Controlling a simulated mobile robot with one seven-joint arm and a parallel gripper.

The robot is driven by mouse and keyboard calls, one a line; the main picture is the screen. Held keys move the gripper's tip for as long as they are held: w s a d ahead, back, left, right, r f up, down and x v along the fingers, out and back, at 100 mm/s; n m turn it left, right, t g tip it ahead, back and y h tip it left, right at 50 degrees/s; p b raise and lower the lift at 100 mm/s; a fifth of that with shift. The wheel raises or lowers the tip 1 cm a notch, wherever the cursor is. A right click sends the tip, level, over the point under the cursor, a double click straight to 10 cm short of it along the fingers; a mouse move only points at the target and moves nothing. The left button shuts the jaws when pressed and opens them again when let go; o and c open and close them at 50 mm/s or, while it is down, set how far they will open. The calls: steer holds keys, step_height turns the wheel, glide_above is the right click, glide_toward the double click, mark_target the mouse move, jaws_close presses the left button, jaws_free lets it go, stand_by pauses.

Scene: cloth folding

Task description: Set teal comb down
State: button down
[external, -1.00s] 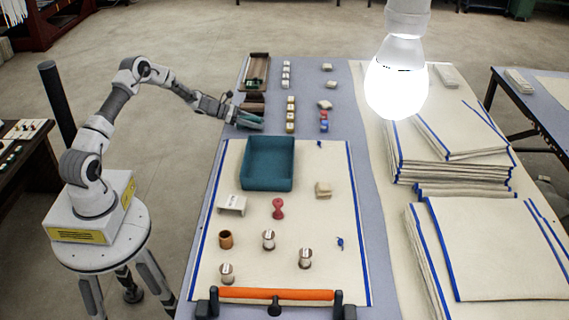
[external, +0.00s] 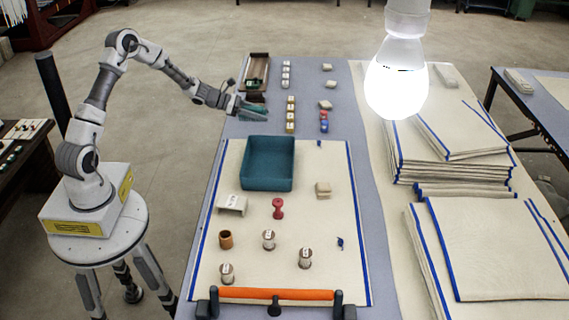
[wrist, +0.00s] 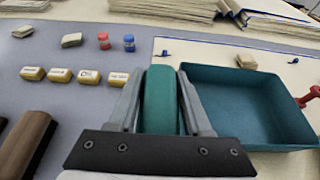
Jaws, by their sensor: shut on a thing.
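My gripper (external: 254,110) is over the far left part of the table, beyond the teal tray. It is shut on the teal comb (wrist: 160,100), which lies lengthwise between the two grey fingers in the wrist view. The comb's teeth cannot be made out. In the external view the comb is small and hard to tell from the fingers. Whether it touches the table is not clear.
The teal tray (external: 268,140) stands just nearer on the cream cloth (external: 330,260). Several yellow blocks (wrist: 60,75) stand in a row beside the gripper. A brown wooden piece (wrist: 28,145) lies close at the left in the wrist view. Blue-grey table (wrist: 60,50) shows between them.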

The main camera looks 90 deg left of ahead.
steer(key=shift+w+d+r, duration=0.2)
steer(key=shift+d+r, duration=0.25)
steer(key=shift+d, duration=0.25)
steer(key=w+d+m+g+h, duration=0.1)
steer(key=w+d+m+h, duration=0.15)
steer(key=w+d, duration=0.65)
steer(key=w+d+m+h, duration=0.2)
steer(key=d+h, duration=0.1)
steer(key=d, duration=1.2)
steer(key=w+d+m+g+h, duration=0.15)
steer(key=w+d, duration=0.45)
steer(key=d, duration=0.6)
steer(key=d+m+g+h, duration=0.2)
steer(key=d+m+h, duration=0.1)
steer(key=d, duration=1.2)
glide_above(332, 229)
steer(key=f+b, duration=0.1)
steer(key=f, duration=0.5)
steer(key=shift+d+f, duration=0.15)
steer(key=shift+d, duration=0.05)
steer(key=shift+a+f+b, duration=0.1)
steer(key=shift+f+b, duration=0.5)
steer(key=shift+f, duration=1.4)
steer(key=shift+f, duration=0.1)
steer(key=shift+f, duration=0.15)
steer(key=shift+c, duration=1.7)
jaws_free()
